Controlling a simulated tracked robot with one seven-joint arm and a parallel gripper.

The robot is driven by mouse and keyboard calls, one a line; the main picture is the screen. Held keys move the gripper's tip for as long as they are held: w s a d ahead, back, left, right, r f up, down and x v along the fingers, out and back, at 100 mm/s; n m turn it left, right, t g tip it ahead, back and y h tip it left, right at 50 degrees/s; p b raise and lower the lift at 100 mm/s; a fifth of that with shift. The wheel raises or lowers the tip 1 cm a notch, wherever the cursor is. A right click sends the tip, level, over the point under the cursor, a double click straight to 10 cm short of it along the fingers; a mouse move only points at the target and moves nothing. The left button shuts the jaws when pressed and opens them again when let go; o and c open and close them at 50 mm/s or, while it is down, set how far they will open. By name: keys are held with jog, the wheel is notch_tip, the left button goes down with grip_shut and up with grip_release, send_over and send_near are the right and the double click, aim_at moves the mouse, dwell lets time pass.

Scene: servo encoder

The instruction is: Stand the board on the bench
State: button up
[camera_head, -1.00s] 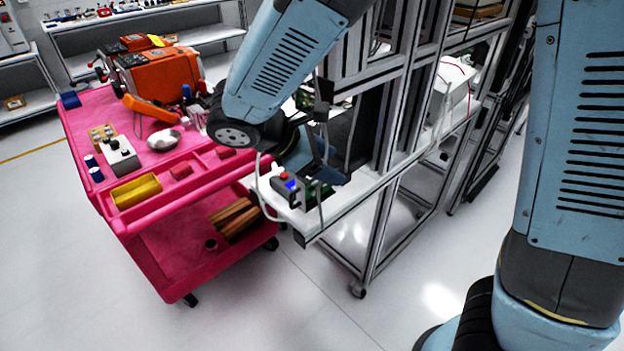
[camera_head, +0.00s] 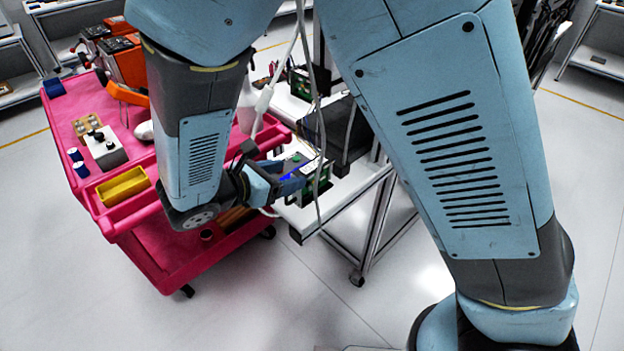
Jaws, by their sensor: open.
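A green circuit board (camera_head: 320,187) is at the near end of the white bench (camera_head: 303,217), partly hidden by my gripper and hanging cables; I cannot tell whether it stands or leans. My gripper (camera_head: 296,178) comes in low from the left, pointing right, with its jaws open beside the board. Whether a finger touches the board is too small to tell. A small grey device with a blue light (camera_head: 291,176) shows right by the fingers, partly covered.
A pink cart (camera_head: 108,212) stands left of the bench, with a yellow bin (camera_head: 123,186) and an orange machine (camera_head: 122,62). White cables (camera_head: 312,100) hang in front of the bench. Another green board (camera_head: 300,85) is farther back. A dark block (camera_head: 345,130) sits behind the near board.

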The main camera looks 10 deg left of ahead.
aim_at(311, 166)
jog(key=shift+x, duration=3.95)
jog(key=shift+w+r, duration=0.15)
jog(key=shift+c, duration=0.5)
grip_shut()
